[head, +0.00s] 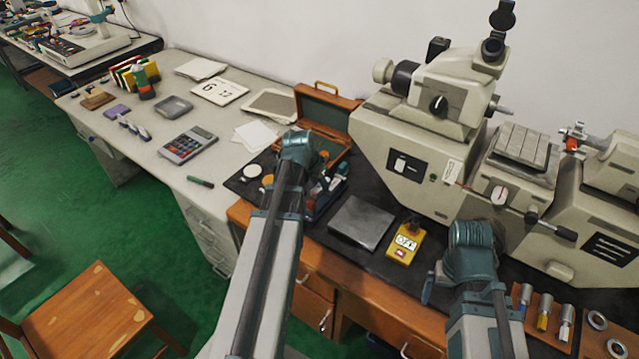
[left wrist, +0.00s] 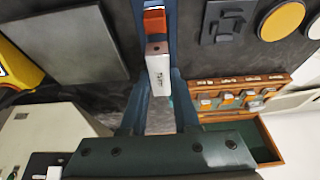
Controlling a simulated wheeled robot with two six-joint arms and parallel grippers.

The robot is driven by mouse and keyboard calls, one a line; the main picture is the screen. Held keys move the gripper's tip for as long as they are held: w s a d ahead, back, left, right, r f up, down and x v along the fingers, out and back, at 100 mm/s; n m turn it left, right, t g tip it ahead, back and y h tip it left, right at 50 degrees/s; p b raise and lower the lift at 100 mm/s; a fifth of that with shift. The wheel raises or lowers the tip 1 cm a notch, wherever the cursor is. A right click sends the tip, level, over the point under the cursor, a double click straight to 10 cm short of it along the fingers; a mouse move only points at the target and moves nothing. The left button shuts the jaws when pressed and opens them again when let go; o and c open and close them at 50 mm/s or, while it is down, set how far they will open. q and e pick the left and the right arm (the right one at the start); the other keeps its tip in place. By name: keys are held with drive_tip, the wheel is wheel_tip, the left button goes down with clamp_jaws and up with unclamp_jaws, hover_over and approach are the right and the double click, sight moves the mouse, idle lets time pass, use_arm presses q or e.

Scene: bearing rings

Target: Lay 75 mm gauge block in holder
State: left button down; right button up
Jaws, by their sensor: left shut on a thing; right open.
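A pale grey gauge block (left wrist: 160,66) with a dark marking is between the fingertips of my left gripper (left wrist: 161,82) in the left wrist view. The gripper is shut on it. A blue bar with an orange piece (left wrist: 154,22), which looks like the holder, lies in line just beyond the block's far end. I cannot tell whether the block touches it. In the head view my left gripper (head: 326,184) is over the black mat in front of the wooden case, and my arm hides most of the block and holder. My right gripper (head: 430,286) is open and empty near the bench's front edge.
The open wooden case (head: 325,112) with several blocks stands behind my left gripper. A grey plate (head: 361,223) and a yellow meter (head: 405,242) lie to the right. The large measuring machine (head: 420,165) fills the back right. A dark slotted piece (left wrist: 228,22) and round discs lie near the holder.

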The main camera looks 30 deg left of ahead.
sight(320, 204)
use_arm(q)
drive_tip(key=shift+f+b, duration=2.05)
drive_tip(key=shift+f, duration=0.45)
use_arm(e)
drive_tip(key=shift+f, duration=2.45)
use_arm(q)
drive_tip(key=shift+f+b, duration=0.35)
drive_tip(key=shift+b, duration=0.05)
use_arm(e)
drive_tip(key=shift+f, duration=0.4)
use_arm(q)
drive_tip(key=c, duration=0.6)
unclamp_jaws()
drive_tip(key=shift+o, duration=0.2)
drive_tip(key=shift+r, duration=0.15)
use_arm(e)
drive_tip(key=shift+r, duration=0.2)
use_arm(q)
wheel_tip(320, 204, up, 8)
drive_tip(key=p, duration=0.8)
drive_tip(key=shift+r+p, duration=0.2)
drive_tip(key=shift+p, duration=0.2)
use_arm(e)
wheel_tip(320, 204, up, 8)
drive_tip(key=shift+r, duration=0.15)
use_arm(q)
drive_tip(key=shift+f, duration=0.1)
